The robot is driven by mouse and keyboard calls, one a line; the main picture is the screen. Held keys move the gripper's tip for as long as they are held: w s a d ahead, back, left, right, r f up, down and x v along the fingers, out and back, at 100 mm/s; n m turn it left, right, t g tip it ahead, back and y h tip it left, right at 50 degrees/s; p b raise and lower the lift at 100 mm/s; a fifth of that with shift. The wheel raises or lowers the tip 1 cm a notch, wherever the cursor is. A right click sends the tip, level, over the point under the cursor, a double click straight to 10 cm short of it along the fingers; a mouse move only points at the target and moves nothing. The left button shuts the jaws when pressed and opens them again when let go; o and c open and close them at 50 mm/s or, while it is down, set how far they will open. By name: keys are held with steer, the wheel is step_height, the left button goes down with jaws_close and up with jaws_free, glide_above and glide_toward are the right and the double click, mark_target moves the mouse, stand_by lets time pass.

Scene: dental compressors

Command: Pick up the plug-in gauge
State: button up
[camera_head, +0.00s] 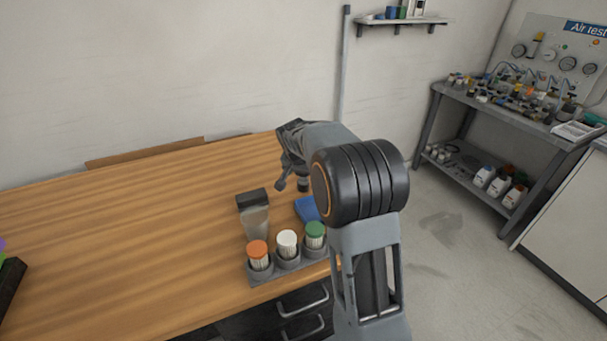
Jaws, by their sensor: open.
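My gripper (291,180) is open and points down over the right part of the wooden table (130,220), partly hidden behind my own arm. A small dark upright piece (303,184) shows right at the fingers. I cannot tell whether it is the plug-in gauge or a part of my gripper. No round gauge face can be made out on the table. A blue object (307,209) lies just nearer than the gripper, partly covered by my arm.
A grey holder (288,265) with orange-, white- and green-capped containers stands at the table's front edge. A black-topped, pale object (254,215) is behind it. A dark object (12,285) sits far left. The table's middle is clear. A cluttered workbench (520,112) stands right.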

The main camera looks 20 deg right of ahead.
steer(key=shift+c, duration=0.2)
steer(key=c, duration=1)
steer(key=shift+r, duration=0.1)
